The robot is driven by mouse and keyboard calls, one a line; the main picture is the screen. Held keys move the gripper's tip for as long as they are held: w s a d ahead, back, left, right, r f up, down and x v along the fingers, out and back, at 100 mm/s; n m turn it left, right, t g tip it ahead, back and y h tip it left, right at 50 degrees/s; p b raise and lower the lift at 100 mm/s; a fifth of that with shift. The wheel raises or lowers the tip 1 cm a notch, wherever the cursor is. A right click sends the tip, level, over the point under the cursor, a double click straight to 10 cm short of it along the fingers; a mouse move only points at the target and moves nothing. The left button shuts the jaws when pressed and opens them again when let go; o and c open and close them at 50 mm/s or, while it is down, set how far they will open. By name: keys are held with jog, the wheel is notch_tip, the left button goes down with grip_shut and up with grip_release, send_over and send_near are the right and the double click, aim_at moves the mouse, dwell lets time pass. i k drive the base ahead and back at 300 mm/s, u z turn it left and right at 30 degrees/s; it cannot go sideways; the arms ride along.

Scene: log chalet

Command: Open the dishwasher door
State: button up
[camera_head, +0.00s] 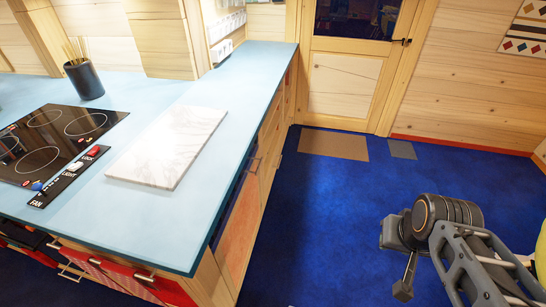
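No dishwasher door can be made out for certain. The long side of the counter is seen at a steep angle, with wooden fronts (240,232), a narrow dark blue strip under the top and a metal handle (254,165). Whether one of these fronts is the dishwasher is unclear. My arm is folded at the lower right, over the blue floor and well apart from the counter. A small grey end piece, perhaps part of my gripper (403,288), hangs down there. Its fingers cannot be told apart and nothing is seen held.
The light blue countertop (235,100) has a sharp near corner. On it are a marble board (170,145), a black cooktop (50,140) and a dark utensil pot (84,80). The blue floor (320,215) is open between counter and arm. A wooden door (345,85) stands behind, with a brown mat (333,145).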

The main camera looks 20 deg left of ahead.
aim_at(232, 246)
jog(key=u, duration=0.5)
jog(key=i, duration=0.9)
jog(key=u, duration=0.85)
